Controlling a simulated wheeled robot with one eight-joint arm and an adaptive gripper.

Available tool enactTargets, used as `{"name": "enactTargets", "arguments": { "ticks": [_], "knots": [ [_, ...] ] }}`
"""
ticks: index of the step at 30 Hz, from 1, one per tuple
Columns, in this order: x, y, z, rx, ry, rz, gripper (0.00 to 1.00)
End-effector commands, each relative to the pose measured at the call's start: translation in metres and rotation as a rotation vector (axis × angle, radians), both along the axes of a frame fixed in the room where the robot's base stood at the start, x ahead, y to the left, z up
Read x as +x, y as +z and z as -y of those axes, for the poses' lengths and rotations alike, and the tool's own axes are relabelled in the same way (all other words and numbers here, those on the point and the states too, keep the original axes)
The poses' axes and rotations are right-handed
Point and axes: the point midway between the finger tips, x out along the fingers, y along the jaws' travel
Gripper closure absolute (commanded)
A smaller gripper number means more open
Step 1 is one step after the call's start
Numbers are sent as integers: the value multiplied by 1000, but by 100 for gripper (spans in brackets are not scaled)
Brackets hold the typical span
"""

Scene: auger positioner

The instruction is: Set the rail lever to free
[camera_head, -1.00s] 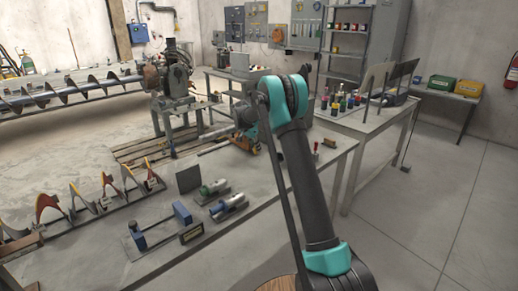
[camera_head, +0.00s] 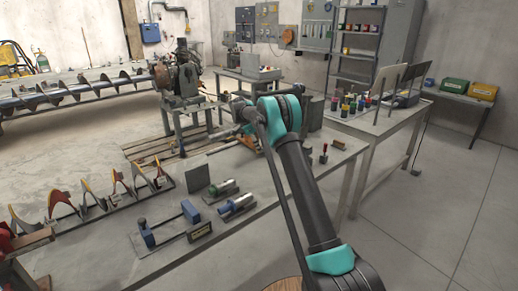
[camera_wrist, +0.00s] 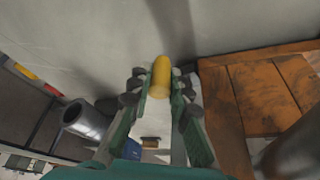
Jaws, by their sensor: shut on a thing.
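In the wrist view, my gripper (camera_wrist: 160,92) has its green, dark-padded fingers closed on both sides of a rounded yellow grip (camera_wrist: 161,77), which looks like the rail lever's handle. The rest of the lever is hidden, so I cannot tell its setting. In the head view, my arm bends at the teal elbow and covers most of the area at the far part of the bench; the gripper and the grip are not clear there.
The bench (camera_head: 165,262) holds a blue clamp fixture (camera_head: 190,211) and green- and blue-ended cylinders. The long auger (camera_head: 75,95) lies behind. Floor at right is clear.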

Motion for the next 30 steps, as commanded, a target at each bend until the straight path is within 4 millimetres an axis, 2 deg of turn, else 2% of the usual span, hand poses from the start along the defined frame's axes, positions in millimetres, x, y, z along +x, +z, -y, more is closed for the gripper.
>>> {"name": "enactTargets", "arguments": {
  "ticks": [12, 13, 18, 26, 30],
  "knots": [
    [1, 0, -1, 0, -4, 1, 100],
    [1, 0, -1, 0, -4, 1, 80],
    [1, 0, -1, 0, -4, 1, 60],
    [0, 0, -1, 0, -5, 0, 60],
    [0, 7, -4, 0, -4, 0, 60]
  ]
}}
